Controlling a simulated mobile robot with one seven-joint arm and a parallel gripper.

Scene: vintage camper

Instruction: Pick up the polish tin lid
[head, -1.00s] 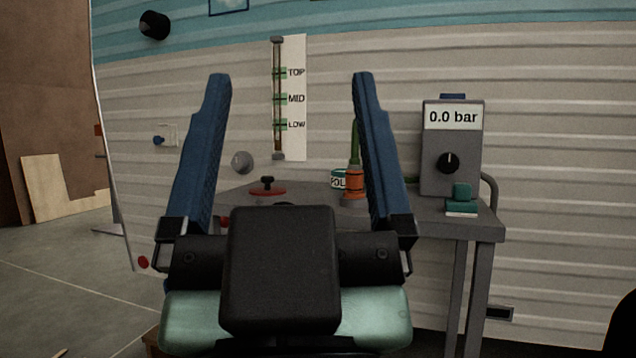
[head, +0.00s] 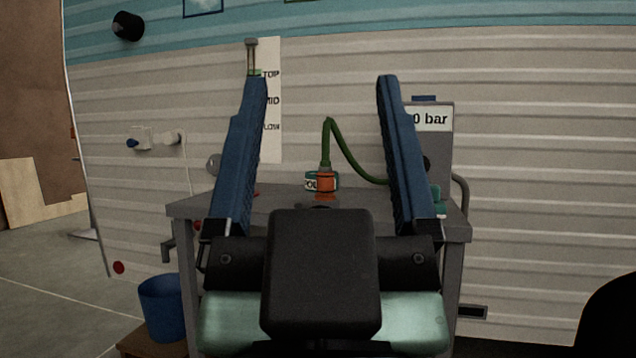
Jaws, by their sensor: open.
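A small teal and white tin (head: 311,181) with a partly readable "POL" label stands on the grey bench, partly behind an orange hose fitting (head: 326,183). I cannot make out its lid as a separate piece. My gripper (head: 322,80) is open and empty, with two blue fingers spread wide. In the picture, the tin and the fitting show between the fingers, beyond my gripper's black body. The left finger hides most of a red disc; only a sliver of it shows.
The grey bench (head: 190,206) stands against the ribbed wall. A green hose (head: 345,155) rises from the fitting and bends right. A grey gauge box (head: 440,150) is partly behind the right finger. A blue bucket (head: 162,305) stands below left.

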